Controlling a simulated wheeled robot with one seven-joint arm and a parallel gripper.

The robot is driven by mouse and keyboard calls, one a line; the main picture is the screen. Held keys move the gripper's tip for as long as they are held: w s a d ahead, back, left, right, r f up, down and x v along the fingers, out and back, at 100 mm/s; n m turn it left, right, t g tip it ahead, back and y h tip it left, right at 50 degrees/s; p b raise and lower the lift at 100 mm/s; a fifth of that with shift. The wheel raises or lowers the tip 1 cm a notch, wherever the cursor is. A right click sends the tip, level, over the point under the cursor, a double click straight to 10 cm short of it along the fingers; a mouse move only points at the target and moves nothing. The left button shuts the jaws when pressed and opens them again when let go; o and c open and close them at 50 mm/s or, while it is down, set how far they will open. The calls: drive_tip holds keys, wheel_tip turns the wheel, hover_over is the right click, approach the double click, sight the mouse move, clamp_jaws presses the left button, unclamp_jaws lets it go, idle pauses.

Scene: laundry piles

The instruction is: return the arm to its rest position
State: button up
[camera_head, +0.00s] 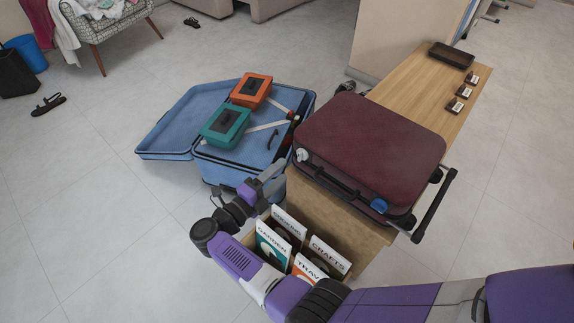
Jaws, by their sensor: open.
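My arm reaches in from the lower right of the head view and bends up toward the middle. My gripper (272,178) is at its far end, beside the left side of the maroon suitcase and in front of the open blue suitcase. It looks open and I see nothing held in it. Its fingertips are small here and partly hard to make out. My forearm partly covers a box of books.
The open blue suitcase (176,118) on the floor holds a teal case (225,125) and an orange case (251,90). A maroon suitcase (370,145) lies on a wooden bench (405,82). Books (272,246) stand upright below. Floor at left is mostly clear.

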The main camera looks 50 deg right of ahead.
drive_tip(key=shift+a, duration=0.45)
